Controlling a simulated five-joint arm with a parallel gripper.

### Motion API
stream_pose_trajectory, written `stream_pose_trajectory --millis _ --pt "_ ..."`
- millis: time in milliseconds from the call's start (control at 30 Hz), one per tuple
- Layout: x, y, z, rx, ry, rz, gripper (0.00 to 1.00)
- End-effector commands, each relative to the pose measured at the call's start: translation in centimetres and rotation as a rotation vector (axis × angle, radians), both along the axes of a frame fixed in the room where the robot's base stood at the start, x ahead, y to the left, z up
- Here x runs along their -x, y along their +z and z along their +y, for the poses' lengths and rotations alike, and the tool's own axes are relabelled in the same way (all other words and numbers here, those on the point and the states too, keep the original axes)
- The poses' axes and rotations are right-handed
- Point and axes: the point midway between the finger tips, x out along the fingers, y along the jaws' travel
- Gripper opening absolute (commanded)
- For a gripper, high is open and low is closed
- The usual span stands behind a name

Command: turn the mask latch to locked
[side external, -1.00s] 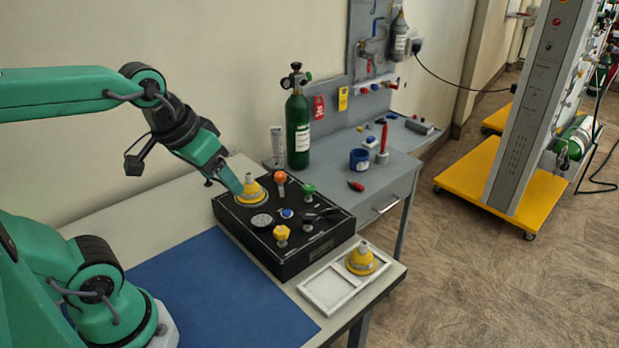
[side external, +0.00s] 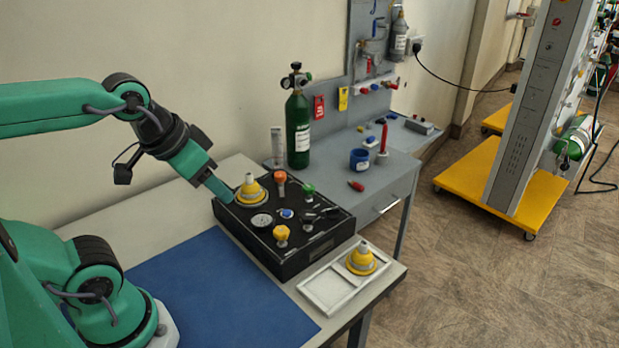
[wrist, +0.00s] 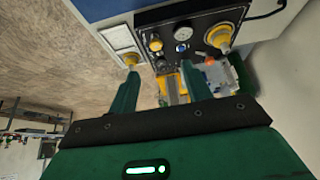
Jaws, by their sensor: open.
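The black trainer panel (side external: 290,258) sits on the bench. A yellow mask-like cone with a grey ring (side external: 250,192) stands upright at its far left corner; it also shows in the wrist view (wrist: 220,38). A black lever (side external: 320,214) lies on the panel's right part; I cannot tell if it is the mask latch or which way is locked. My gripper (side external: 226,196) is just left of the yellow cone, apart from it as far as I can tell. In the wrist view my gripper (wrist: 160,88) has its fingers apart with nothing held between them.
The panel carries an orange knob (side external: 280,178), green knob (side external: 308,189), yellow knob (side external: 281,233), blue button (side external: 287,213) and gauge (side external: 261,220). A white tray (side external: 311,298) beside it holds another yellow cone (side external: 362,256). A green cylinder (side external: 298,130) stands behind. The blue mat (side external: 215,285) is clear.

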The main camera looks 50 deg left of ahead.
Motion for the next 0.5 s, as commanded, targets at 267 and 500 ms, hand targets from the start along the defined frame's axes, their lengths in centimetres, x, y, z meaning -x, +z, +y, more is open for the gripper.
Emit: stream_pose_trajectory --millis 267,500 --pt "-1.4 0.6 0.5 0.025 0.066 0.03 0.49" --pt "-4.7 1.6 1.6 0.079 0.217 0.092 0.49"
